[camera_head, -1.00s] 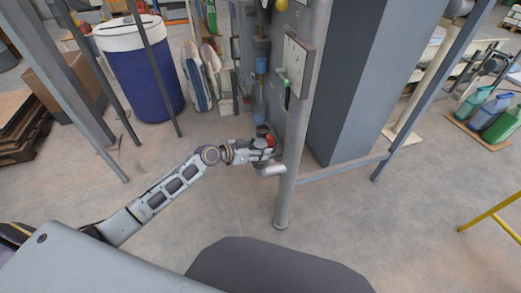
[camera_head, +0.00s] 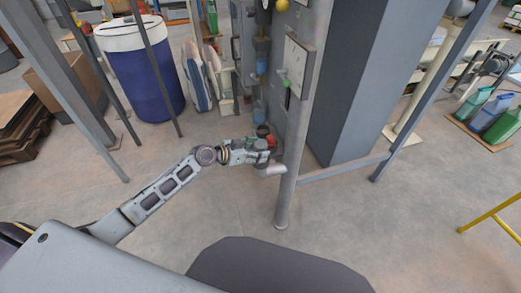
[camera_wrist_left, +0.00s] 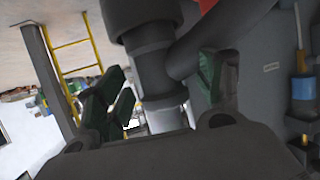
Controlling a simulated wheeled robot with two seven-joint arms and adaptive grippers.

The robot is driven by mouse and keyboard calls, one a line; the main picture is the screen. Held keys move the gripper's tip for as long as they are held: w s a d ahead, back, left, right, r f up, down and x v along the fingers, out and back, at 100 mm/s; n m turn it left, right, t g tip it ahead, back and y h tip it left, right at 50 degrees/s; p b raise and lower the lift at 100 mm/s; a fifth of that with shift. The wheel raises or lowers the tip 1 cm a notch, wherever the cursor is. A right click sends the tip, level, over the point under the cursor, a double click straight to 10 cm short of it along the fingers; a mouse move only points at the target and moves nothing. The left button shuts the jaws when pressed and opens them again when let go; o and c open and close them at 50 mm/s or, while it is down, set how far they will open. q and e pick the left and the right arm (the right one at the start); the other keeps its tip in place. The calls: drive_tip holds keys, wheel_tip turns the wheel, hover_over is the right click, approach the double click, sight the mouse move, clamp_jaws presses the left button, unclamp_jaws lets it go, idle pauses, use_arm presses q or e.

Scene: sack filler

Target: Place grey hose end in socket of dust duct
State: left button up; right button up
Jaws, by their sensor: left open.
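My left gripper (camera_head: 263,147) is beside the grey machine's post, low down. In the left wrist view its two green-padded fingers (camera_wrist_left: 160,88) stand apart. A dark grey stepped pipe (camera_wrist_left: 153,72) with a wider collar lies between or just beyond them; contact cannot be told. A curved dark grey hose-like piece (camera_wrist_left: 222,32) meets it from the right. Which part is the hose end and which the duct socket is unclear. In the head view a dark round opening (camera_head: 263,131), a red part (camera_head: 271,141) and a light grey pipe piece (camera_head: 270,170) are close around the gripper. My right gripper is out of view.
The upright grey post (camera_head: 290,185) stands close right of the gripper. A blue drum (camera_head: 145,75) stands at the back left. A yellow rail (camera_head: 490,213) is at the right. The floor in front is clear.

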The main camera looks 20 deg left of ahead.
use_arm(q)
drive_tip(key=v, duration=1)
drive_tip(key=shift+b, duration=0.3)
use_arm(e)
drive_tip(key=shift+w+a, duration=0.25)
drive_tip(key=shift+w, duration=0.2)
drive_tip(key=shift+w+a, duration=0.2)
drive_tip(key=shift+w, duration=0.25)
